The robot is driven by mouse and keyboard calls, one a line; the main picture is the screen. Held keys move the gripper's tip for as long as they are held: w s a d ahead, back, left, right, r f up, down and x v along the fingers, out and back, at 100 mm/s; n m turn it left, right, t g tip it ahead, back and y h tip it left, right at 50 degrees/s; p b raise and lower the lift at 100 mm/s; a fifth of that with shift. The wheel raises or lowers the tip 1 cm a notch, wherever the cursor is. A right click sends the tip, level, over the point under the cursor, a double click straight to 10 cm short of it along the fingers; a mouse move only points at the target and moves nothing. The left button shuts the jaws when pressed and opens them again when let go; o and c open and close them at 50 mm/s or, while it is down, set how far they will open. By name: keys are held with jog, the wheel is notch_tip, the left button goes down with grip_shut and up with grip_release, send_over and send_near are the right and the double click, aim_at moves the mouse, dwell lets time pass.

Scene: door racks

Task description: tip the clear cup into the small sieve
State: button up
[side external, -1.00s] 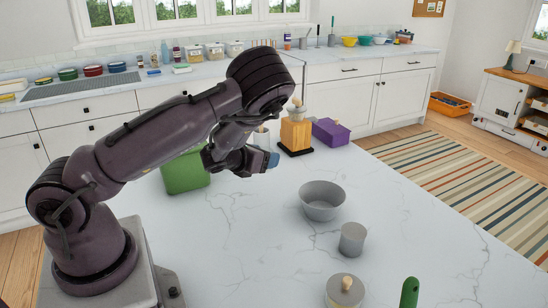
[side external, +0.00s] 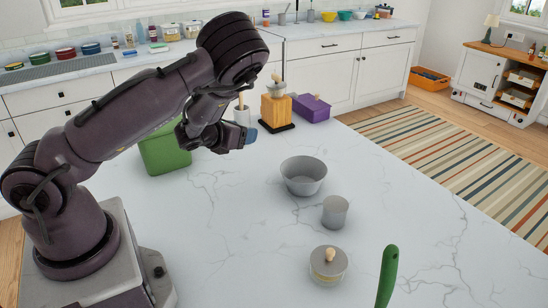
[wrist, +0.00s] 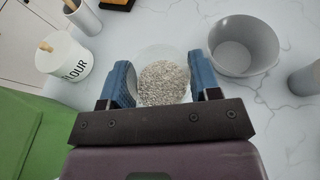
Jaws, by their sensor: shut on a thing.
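My gripper (side external: 250,137) is above the counter, left of a grey bowl. In the wrist view, its blue fingers (wrist: 160,82) are shut on the clear cup (wrist: 150,54), one on each side. The cup holds pale grey grains and looks upright. In the side view I cannot make the cup out clearly. The wide grey bowl (side external: 303,176) stands to the right of the gripper and also shows in the wrist view (wrist: 243,45). A small grey cup-shaped vessel (side external: 335,212) stands in front of it. I cannot tell which of these two is the small sieve.
A green bin (side external: 165,153) stands left of the gripper. A flour canister (wrist: 65,60), a white utensil holder (side external: 242,116), a wooden grinder (side external: 277,108) and a purple box (side external: 312,108) are nearby. A lidded jar (side external: 328,266) and green handle (side external: 387,275) are at the front.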

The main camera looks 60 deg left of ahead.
notch_tip(320, 180, up, 5)
jog(key=shift+f, duration=0.2)
jog(key=w+d+f+n+g+y, duration=0.3)
jog(key=w+d+f+n, duration=0.1)
jog(key=w+d, duration=0.75)
jog(key=w+d+r+n+g+y, duration=0.2)
jog(key=d+n, duration=0.1)
jog(key=d, duration=0.5)
jog(key=n+g+y, duration=0.1)
jog(key=n+g, duration=0.1)
jog(key=g, duration=0.1)
send_over(334, 213)
jog(key=w+d, duration=0.2)
notch_tip(334, 213, down, 6)
jog(key=f, duration=0.1)
jog(key=n+h, duration=0.1)
jog(key=h, duration=0.3)
jog(key=a+n+h, duration=0.1)
jog(key=h, duration=0.7)
jog(key=shift+w+a+r+n, duration=0.1)
jog(key=shift+w+a+n, duration=0.1)
jog(key=shift+n, duration=0.2)
jog(key=a+h, duration=0.1)
jog(key=h, duration=0.3)
jog(key=n+h, duration=0.1)
jog(key=h, duration=0.3)
jog(key=a+f+n+h, duration=0.1)
jog(key=h, duration=0.3)
jog(key=shift+s+a, duration=0.1)
jog(key=shift+a, duration=0.2)
